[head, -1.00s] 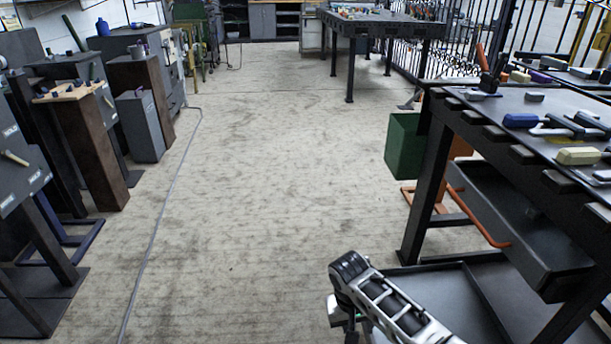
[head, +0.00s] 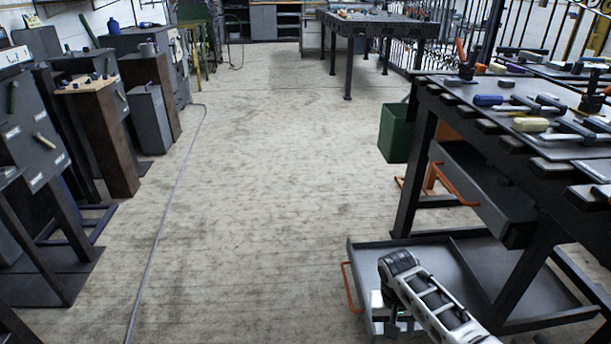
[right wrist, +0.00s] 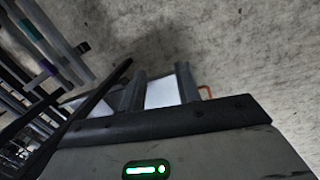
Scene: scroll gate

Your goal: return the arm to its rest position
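My right arm (head: 435,300) comes in at the bottom right of the head view, bent, in front of the low grey tray of the workbench. Its gripper is mostly hidden below and behind the arm link there. In the right wrist view the two fingers of my right gripper (right wrist: 160,82) stand apart, with a pale surface showing between them. I see nothing clearly held. My left arm and left gripper are not in view.
A dark workbench (head: 480,112) with tools stands at right, with a low grey tray (head: 365,262) below and a green bin (head: 396,132) beside it. Machine cabinets (head: 146,118) line the left. The floor (head: 250,200) between is clear, except a thin cable (head: 168,205).

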